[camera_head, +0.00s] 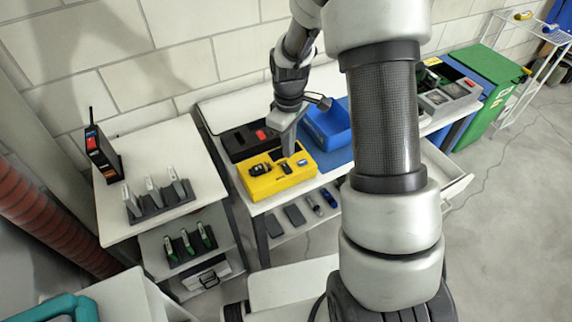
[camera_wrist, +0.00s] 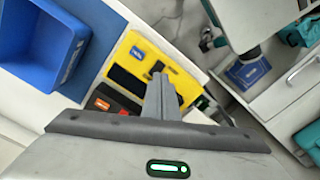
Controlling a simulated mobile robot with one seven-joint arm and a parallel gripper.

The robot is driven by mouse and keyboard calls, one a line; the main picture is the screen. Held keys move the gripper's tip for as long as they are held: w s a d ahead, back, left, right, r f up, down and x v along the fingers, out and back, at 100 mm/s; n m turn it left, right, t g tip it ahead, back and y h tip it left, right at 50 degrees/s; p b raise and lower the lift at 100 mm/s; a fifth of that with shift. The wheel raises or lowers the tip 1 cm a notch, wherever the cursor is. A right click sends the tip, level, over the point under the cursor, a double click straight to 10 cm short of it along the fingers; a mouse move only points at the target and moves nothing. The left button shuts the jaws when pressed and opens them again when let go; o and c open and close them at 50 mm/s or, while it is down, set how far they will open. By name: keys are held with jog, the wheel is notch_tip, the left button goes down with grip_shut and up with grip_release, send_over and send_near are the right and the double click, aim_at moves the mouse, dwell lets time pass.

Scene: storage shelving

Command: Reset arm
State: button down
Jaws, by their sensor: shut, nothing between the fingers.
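My gripper (camera_head: 287,142) hangs over the work table, pointing down, just above the back edge of the yellow case (camera_head: 272,186). In the wrist view my gripper (camera_wrist: 159,78) has its fingers together with nothing between them. The yellow case (camera_wrist: 134,48) lies beyond the fingertips there, with dark items in its recesses. I cannot tell whether the fingertips touch the case. My arm fills the middle right of the head view and hides part of the table.
A black case (camera_head: 243,142) and a blue bin (camera_head: 328,124) stand behind and right of the yellow case. A side shelf (camera_head: 180,213) at left holds upright devices and a black radio (camera_head: 103,155). A green bin (camera_head: 490,66) stands at right. Open floor (camera_head: 505,230) lies at right.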

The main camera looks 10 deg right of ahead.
dwell(0.3)
jog(key=s+r+m+t+p, duration=0.1)
jog(key=s+r+m+p, duration=0.15)
jog(key=r, duration=0.75)
jog(key=s+r+m+t+p, duration=0.15)
jog(key=s+r, duration=0.25)
jog(key=r, duration=0.7)
jog(key=s+r+m+t+p, duration=0.3)
jog(key=s+r+m+p, duration=0.1)
jog(key=s+r, duration=0.9)
jog(key=shift+s+a+r+m+p, duration=0.2)
jog(key=shift+s+r+m+p, duration=0.25)
jog(key=shift+s, duration=0.65)
jog(key=shift+f, duration=0.15)
jog(key=w+f+n+g+b, duration=0.1)
jog(key=w+f+b, duration=0.8)
jog(key=f, duration=0.4)
jog(key=w+f+n+g+b, duration=0.1)
jog(key=w+f+n+b, duration=0.1)
jog(key=w+f+b, duration=0.7)
notch_tip(320, 180, down, 6)
jog(key=shift+w+d+r+y+b, duration=0.2)
jog(key=shift+w+d+y+b, duration=0.2)
jog(key=shift+w, duration=0.8)
